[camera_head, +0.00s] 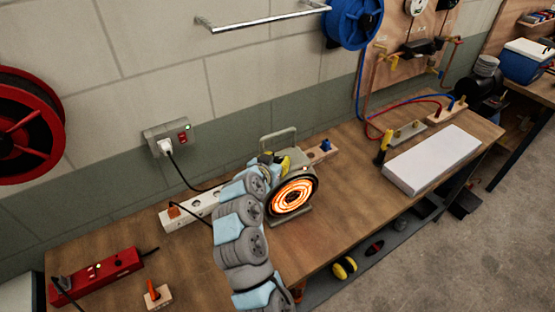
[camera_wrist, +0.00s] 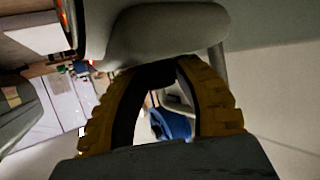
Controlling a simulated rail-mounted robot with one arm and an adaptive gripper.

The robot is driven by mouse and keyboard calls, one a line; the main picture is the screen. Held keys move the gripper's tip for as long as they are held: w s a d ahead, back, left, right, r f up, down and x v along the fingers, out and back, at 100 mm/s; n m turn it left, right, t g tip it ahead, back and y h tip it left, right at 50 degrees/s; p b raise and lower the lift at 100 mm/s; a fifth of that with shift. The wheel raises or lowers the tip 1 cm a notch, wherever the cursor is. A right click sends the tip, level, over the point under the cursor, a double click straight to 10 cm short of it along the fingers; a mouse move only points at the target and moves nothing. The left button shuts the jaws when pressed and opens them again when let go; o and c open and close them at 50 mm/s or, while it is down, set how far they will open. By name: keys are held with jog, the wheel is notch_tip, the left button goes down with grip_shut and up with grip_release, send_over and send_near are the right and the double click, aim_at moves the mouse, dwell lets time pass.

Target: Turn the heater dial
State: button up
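The heater (camera_head: 292,194) stands on the workbench in the head view, with its round face glowing orange and a carrying handle on top. My gripper (camera_head: 283,162) is at the heater's top left, close against its body. In the wrist view, the two yellow fingers of my gripper (camera_wrist: 158,74) curve toward each other below the heater's pale body (camera_wrist: 165,30). Dark surfaces lie between the tips, and an opening shows lower down between the fingers. The dial cannot be made out in either view, so I cannot tell whether the fingers hold it.
A wall socket box (camera_head: 168,137) with a plug and a white power strip (camera_head: 190,213) are left of the heater, with cables nearby. A red power strip (camera_head: 97,276) lies at the bench's left end. A white slab (camera_head: 432,160) lies at right. Bare bench (camera_head: 350,190) separates it from the heater.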

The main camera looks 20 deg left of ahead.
grip_shut()
jog(key=shift+d+n+y+p, duration=0.1)
jog(key=shift+n+y+p, duration=0.45)
jog(key=shift+p, duration=0.4)
jog(key=y+p, duration=0.1)
jog(key=n+y+p, duration=0.1)
jog(key=p, duration=0.1)
jog(key=shift+d+r+n+g, duration=0.1)
jog(key=shift+r+n+g, duration=0.15)
jog(key=shift+g, duration=0.05)
jog(key=shift+f+n+g+y+p, duration=0.2)
jog(key=shift+n+g+y+p, duration=0.1)
jog(key=shift+n+y+p, duration=0.8)
jog(key=n+y+b, duration=0.1)
jog(key=n+g+y+b, duration=0.1)
jog(key=b, duration=0.1)
jog(key=shift+f, duration=0.35)
jog(key=n+y+b, duration=0.1)
jog(key=b, duration=0.1)
jog(key=shift+g+y+b, duration=0.25)
jog(key=shift+g+b, duration=0.1)
jog(key=shift+g, duration=0.05)
jog(key=shift+r+n+y+b, duration=0.1)
jog(key=shift+n+y+b, duration=0.25)
jog(key=shift+b, duration=0.3)
jog(key=shift+a+r+n+g+b, duration=0.15)
jog(key=shift+a+n+g+b, duration=0.15)
jog(key=shift+g, duration=0.2)
